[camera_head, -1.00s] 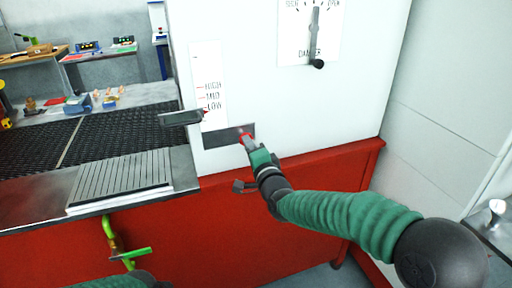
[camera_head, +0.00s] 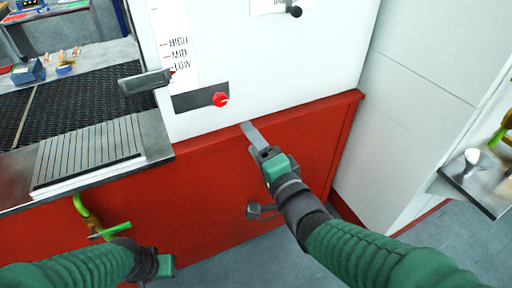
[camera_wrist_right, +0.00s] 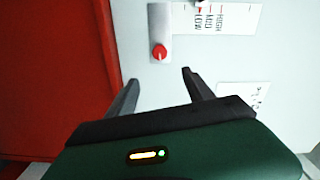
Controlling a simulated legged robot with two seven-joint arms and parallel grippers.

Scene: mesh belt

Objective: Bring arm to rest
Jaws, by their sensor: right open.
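My right gripper (camera_head: 248,128) is in front of the red base, below and right of a red knob (camera_head: 220,99) on a dark plate (camera_head: 190,101). It is empty and apart from the knob. In the right wrist view, my right gripper's two fingers (camera_wrist_right: 160,88) are spread with nothing between them, and the red knob (camera_wrist_right: 159,52) shows beyond them. My left gripper (camera_head: 165,266) is low at the bottom left, near the red front; its fingers cannot be made out.
A white panel with a HIGH, MID, LOW scale (camera_head: 178,50) and a dark lever (camera_head: 145,82) stands above the red base (camera_head: 325,130). A mesh belt (camera_head: 70,100) lies left. A green-handled valve (camera_head: 105,232) sits below it. A metal table (camera_head: 470,190) stands right.

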